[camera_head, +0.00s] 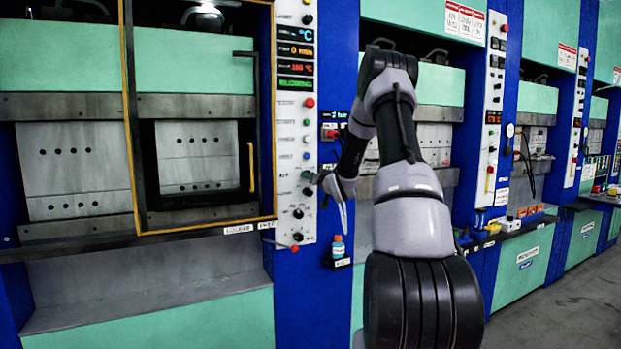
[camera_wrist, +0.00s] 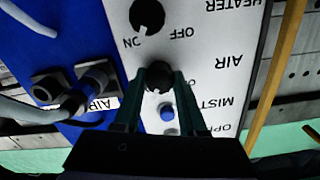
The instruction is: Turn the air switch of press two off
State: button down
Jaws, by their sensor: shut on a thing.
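The air switch is a black round knob (camera_wrist: 158,76) on a white control panel (camera_wrist: 205,25), beside the printed word AIR, which appears upside down in the wrist view. My gripper (camera_wrist: 159,86) is shut on this knob, with one dark finger on each side. The fingers partly cover the knob and nearby print, so I cannot tell its pointer position. In the head view my gripper (camera_head: 319,180) is at the right edge of the tall white panel (camera_head: 309,155), where the knob is hard to make out. No press number is readable.
A larger black knob (camera_wrist: 147,15) near HEATER and a blue button (camera_wrist: 167,112) near MIST flank the air knob. A hose fitting (camera_wrist: 85,88) sticks out beside the panel. A yellow-framed guard (camera_head: 130,120) stands left of the panel; a small bottle (camera_head: 338,246) stands below my gripper.

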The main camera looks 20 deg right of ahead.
jog(key=shift+n, duration=0.4)
jog(key=n, duration=1.1)
jog(key=shift+d, duration=0.1)
dwell(0.3)
jog(key=shift+c, duration=2.3)
grip_release()
jog(key=shift+s, duration=0.1)
jog(key=s, duration=1)
jog(key=shift+s+d, duration=0.15)
jog(key=shift+s, duration=0.2)
